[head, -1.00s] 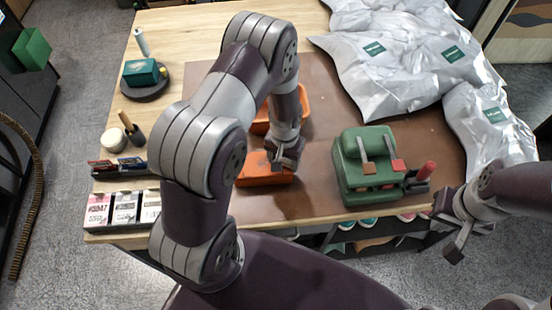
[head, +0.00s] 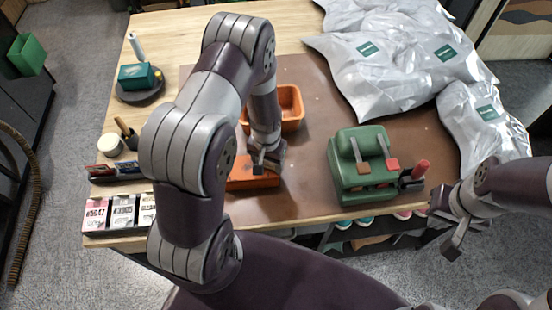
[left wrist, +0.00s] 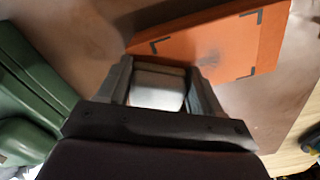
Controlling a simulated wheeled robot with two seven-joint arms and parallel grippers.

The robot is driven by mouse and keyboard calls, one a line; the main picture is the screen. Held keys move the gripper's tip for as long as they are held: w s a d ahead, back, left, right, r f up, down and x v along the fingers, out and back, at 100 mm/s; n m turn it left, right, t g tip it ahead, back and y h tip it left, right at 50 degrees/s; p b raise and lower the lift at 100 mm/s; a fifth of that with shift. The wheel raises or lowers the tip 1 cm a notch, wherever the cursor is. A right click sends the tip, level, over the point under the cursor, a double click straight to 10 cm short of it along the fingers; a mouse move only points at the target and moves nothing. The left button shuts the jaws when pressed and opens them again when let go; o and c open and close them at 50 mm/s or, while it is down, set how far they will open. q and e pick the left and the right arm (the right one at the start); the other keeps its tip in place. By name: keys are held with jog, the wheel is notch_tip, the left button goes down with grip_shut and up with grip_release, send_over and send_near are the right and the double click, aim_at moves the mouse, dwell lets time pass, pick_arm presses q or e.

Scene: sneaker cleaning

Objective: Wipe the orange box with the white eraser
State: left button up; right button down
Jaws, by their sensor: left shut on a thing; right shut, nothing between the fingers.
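The orange box (head: 240,184) lies flat near the front middle of the table, partly hidden by my left arm. In the left wrist view its orange top (left wrist: 225,45) carries dark corner marks. My left gripper (head: 264,165) points down over the box's right part. In the left wrist view its fingers (left wrist: 160,85) are shut on the white eraser (left wrist: 158,88). The eraser is over or against the box's near edge; I cannot tell whether it touches. The eraser is hidden in the head view. My right gripper (head: 455,240) is shut and empty, off the table's front right.
An open orange tray (head: 292,108) stands behind the box. Silver bags (head: 385,75) cover the back right. Small card boxes (head: 122,210) line the front left. Brown mat (head: 300,185) is bare between box and case.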

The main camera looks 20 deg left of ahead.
pick_arm(q)
jog(key=shift+s+a, duration=0.55)
jog(key=shift+a, duration=0.25)
notch_tip(320, 180, up, 6)
jog(key=p, duration=0.5)
jog(key=shift+w+r, duration=0.1)
jog(key=shift+w, duration=0.05)
notch_tip(320, 180, up, 3)
jog(key=p, duration=0.3)
